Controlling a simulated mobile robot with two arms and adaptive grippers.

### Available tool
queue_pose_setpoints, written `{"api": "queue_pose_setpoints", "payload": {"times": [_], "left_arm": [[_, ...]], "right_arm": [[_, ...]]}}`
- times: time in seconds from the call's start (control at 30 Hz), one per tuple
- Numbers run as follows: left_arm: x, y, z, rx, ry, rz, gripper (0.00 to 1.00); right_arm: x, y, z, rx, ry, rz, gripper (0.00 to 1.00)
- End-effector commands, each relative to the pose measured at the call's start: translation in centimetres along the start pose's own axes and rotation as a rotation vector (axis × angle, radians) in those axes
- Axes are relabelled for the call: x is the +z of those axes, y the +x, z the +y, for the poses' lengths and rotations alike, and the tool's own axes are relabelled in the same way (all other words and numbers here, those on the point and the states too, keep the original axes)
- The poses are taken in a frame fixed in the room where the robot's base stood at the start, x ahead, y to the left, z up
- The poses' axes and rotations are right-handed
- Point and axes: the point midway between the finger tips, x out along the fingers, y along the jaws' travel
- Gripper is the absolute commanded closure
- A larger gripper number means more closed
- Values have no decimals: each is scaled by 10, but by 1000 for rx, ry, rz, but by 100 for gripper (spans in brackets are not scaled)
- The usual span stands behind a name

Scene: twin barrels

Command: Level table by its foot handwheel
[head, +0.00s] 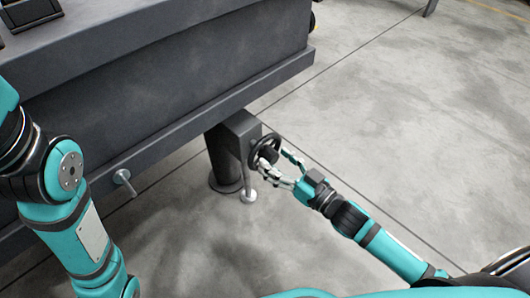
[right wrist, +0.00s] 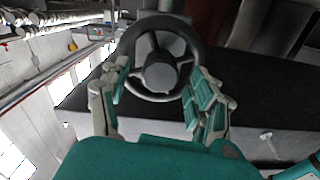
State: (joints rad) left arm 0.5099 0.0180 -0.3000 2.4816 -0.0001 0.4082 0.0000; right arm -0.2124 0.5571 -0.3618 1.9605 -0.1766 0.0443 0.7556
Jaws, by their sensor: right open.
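The table (head: 200,62) is a large dark grey block that fills the upper left of the head view. Its foot (head: 223,160) is a dark column with a round base on the floor. The black handwheel (head: 265,149) is on a box beside the foot, and it shows face-on in the right wrist view (right wrist: 160,56) with spokes and a round hub. My right gripper (head: 281,170) is open in front of the handwheel. In the wrist view its fingers (right wrist: 158,92) lie either side of the wheel's lower part; contact cannot be told. My left gripper is out of view.
A thin rod with a pale round foot (head: 248,197) stands under the handwheel box. A small pale knob (head: 122,178) sticks out of the table's lower side at the left. The concrete floor (head: 400,110) to the right is clear.

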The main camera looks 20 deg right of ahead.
Motion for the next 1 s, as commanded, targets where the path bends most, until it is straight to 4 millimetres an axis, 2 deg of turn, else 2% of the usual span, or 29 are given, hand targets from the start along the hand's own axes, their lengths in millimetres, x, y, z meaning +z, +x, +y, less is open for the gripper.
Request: {"api": "queue_pose_setpoints", "payload": {"times": [0.37, 0.8, 1.0], "left_arm": [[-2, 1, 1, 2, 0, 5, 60], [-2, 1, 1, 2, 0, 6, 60], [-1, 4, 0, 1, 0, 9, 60]], "right_arm": [[0, 0, 0, 1, -1, 0, 37], [0, 0, 0, 1, 0, 0, 92], [-1, 0, -1, 1, -16, 0, 92]]}}
